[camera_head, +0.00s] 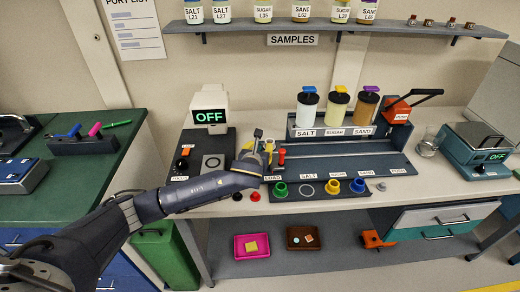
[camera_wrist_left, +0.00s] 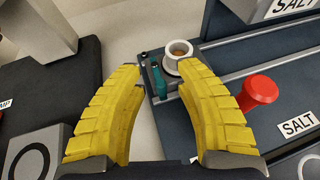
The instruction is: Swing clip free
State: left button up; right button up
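My left gripper (camera_head: 260,146) is over the left end of the dark sample station, by the LOAD label. In the left wrist view its yellow fingers (camera_wrist_left: 158,72) are open, with a wide empty gap. A slim teal piece (camera_wrist_left: 158,80), which looks like the clip, lies on the dark plate beyond and between the fingertips, apart from both. It is beside a white cup (camera_wrist_left: 178,50) with brown contents, partly behind the right fingertip. In the head view my gripper mostly hides this spot. My right gripper is not in view.
A red knob (camera_wrist_left: 258,90) stands just right of the fingers; it also shows in the head view (camera_head: 282,156). Three capped containers (camera_head: 337,104) stand behind the station rail. An OFF display unit (camera_head: 209,108) stands left. Coloured rings (camera_head: 333,187) line the front.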

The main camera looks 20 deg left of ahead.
pick_arm(q)
jog(key=shift+s, duration=0.1)
jog(key=v, duration=1.1)
jog(key=shift+s+r, duration=0.2)
jog(key=shift+s, duration=0.15)
